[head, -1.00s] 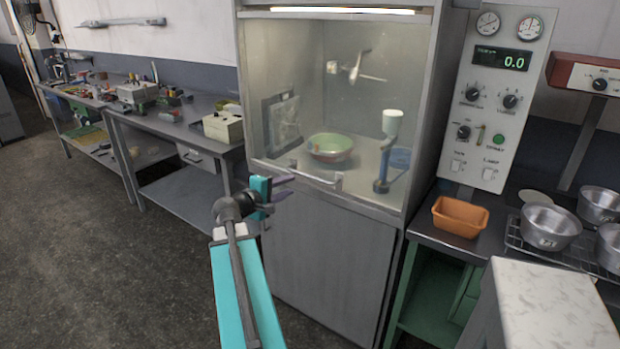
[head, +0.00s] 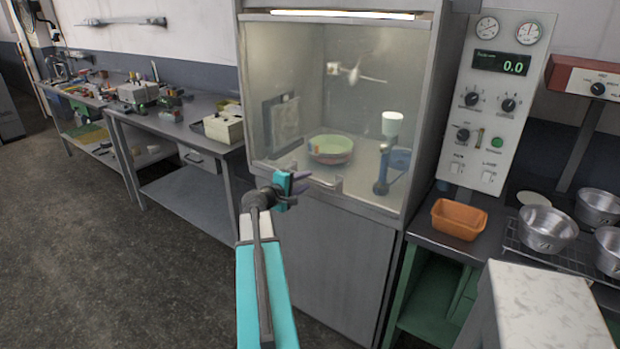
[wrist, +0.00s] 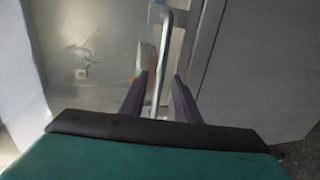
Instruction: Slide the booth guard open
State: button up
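The booth guard (head: 290,60) is a clear pane across the front of the grey booth, and it is down. Its pale bar handle (head: 326,185) runs along the lower edge. In the head view my gripper (head: 304,182) is at the handle's left end. In the wrist view my gripper (wrist: 160,90) is open, with its two dark purple fingers apart. The handle (wrist: 163,60) shows as a long bar running between the fingers. I cannot tell whether either finger touches it.
Behind the pane are a green and red pan (head: 330,149), a small fan (head: 355,73) and a blue stand with a white cup (head: 391,124). An orange tray (head: 459,218) and metal pots (head: 547,228) are at right. A workbench (head: 165,125) stands left. Floor in front is clear.

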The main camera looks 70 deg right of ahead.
aim_at(310, 178)
jog(key=shift+p+x, duration=0.4)
jog(key=shift+x, duration=1.6)
grip_shut()
